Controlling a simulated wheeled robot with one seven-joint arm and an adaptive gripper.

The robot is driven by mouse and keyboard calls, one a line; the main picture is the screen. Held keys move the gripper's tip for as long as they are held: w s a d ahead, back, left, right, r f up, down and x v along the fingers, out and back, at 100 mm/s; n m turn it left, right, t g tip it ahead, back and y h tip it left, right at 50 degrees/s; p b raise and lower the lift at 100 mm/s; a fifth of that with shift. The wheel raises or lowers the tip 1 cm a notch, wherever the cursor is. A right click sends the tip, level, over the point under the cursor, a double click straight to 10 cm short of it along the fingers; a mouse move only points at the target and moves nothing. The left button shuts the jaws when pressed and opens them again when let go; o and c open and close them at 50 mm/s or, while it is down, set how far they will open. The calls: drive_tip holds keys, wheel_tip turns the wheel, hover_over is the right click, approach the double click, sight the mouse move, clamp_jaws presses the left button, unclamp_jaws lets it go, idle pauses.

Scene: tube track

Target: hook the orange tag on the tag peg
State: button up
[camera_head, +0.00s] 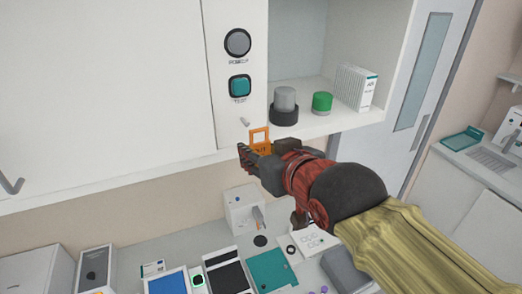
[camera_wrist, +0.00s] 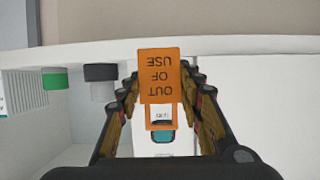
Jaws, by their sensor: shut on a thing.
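The orange tag (camera_wrist: 159,75) reads "OUT OF USE", upside down in the wrist view, and has an open square loop at one end. My gripper (camera_wrist: 160,92) is shut on the tag, with its fingers along both sides. In the head view the tag (camera_head: 260,139) stands above my gripper (camera_head: 252,158) with its loop upward. The tag peg (camera_head: 244,122) is a small light stub on the white panel, below the teal button. The tag's loop is slightly right of and below the peg in the picture. I cannot tell the gap in depth. The peg is not clear in the wrist view.
A round grey button (camera_head: 237,43) and a teal button (camera_head: 240,86) sit on the panel. An open shelf (camera_head: 335,121) at right holds a grey-and-black knob-like item (camera_head: 285,104), a green-topped jar (camera_head: 322,103) and a white box (camera_head: 357,88). A cluttered counter lies below.

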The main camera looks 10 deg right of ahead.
sight(243, 138)
drive_tip(key=shift+w+a+f+p, duration=0.1)
drive_tip(key=shift+w+a+p, duration=0.15)
drive_tip(key=shift+w+p, duration=0.6)
drive_tip(key=shift+w+a+f+p, duration=0.1)
drive_tip(key=shift+w+a+p, duration=0.15)
drive_tip(key=shift+w, duration=1.15)
drive_tip(key=shift+w+a+f+p, duration=0.15)
drive_tip(key=shift+w+p, duration=0.4)
drive_tip(key=shift+w, duration=0.55)
drive_tip(key=shift+w+a+f+b, duration=0.1)
drive_tip(key=shift+w+f+b, duration=0.2)
drive_tip(key=shift+b, duration=0.25)
drive_tip(key=shift+f+b, duration=0.2)
drive_tip(key=shift+b, duration=0.25)
drive_tip(key=shift+f+b, duration=0.3)
drive_tip(key=shift+b, duration=0.05)
drive_tip(key=o, duration=0.6)
drive_tip(key=shift+w, duration=0.1)
drive_tip(key=shift+c, duration=0.2)
drive_tip(key=o, duration=0.5)
drive_tip(key=shift+w, duration=0.3)
drive_tip(key=shift+r, duration=0.1)
drive_tip(key=shift+s+r, duration=0.1)
drive_tip(key=shift+r, duration=0.05)
